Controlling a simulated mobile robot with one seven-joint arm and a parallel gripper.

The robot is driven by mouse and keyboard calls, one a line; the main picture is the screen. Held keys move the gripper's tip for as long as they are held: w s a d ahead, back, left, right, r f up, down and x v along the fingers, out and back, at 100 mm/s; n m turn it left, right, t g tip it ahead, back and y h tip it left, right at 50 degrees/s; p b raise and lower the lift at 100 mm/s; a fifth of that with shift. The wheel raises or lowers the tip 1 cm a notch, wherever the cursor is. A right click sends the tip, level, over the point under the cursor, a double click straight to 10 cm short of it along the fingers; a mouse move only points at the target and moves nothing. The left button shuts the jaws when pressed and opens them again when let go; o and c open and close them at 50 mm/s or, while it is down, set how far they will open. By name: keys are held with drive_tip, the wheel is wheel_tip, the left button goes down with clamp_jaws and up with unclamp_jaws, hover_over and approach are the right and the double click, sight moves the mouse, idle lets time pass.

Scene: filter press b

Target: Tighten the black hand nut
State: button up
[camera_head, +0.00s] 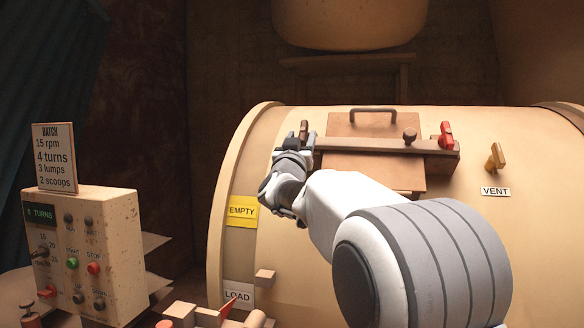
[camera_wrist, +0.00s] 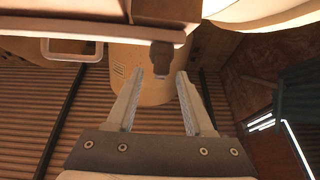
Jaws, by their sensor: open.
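The black hand nut (camera_head: 304,127) shows dark brown at the left end of the bar across the drum's hatch, partly hidden by my gripper. In the wrist view the nut (camera_wrist: 162,57) hangs from the bar, upright in the picture, just ahead of and between my fingertips. My gripper (camera_head: 301,138) is open, its fingers (camera_wrist: 161,74) spread on either side of the nut with gaps showing; I see no contact. The bar (camera_head: 375,145) lies across the hatch (camera_head: 355,125). A red hand nut (camera_head: 446,134) stands at its right end.
A brown knob (camera_head: 410,136) stands on the bar, with a hatch handle (camera_head: 373,111) behind it. A yellow vent handle (camera_head: 495,156) is at the right. A control box (camera_head: 105,250) with a batch sign (camera_head: 55,157) stands at the left. My arm covers the drum's front middle.

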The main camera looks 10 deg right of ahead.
drive_tip(key=b+v, duration=0.2)
drive_tip(key=v, duration=1.1)
drive_tip(key=shift+s+b, duration=0.3)
drive_tip(key=shift+a+f+y, duration=0.1)
drive_tip(key=shift+f+y, duration=0.05)
drive_tip(key=shift+y, duration=0.25)
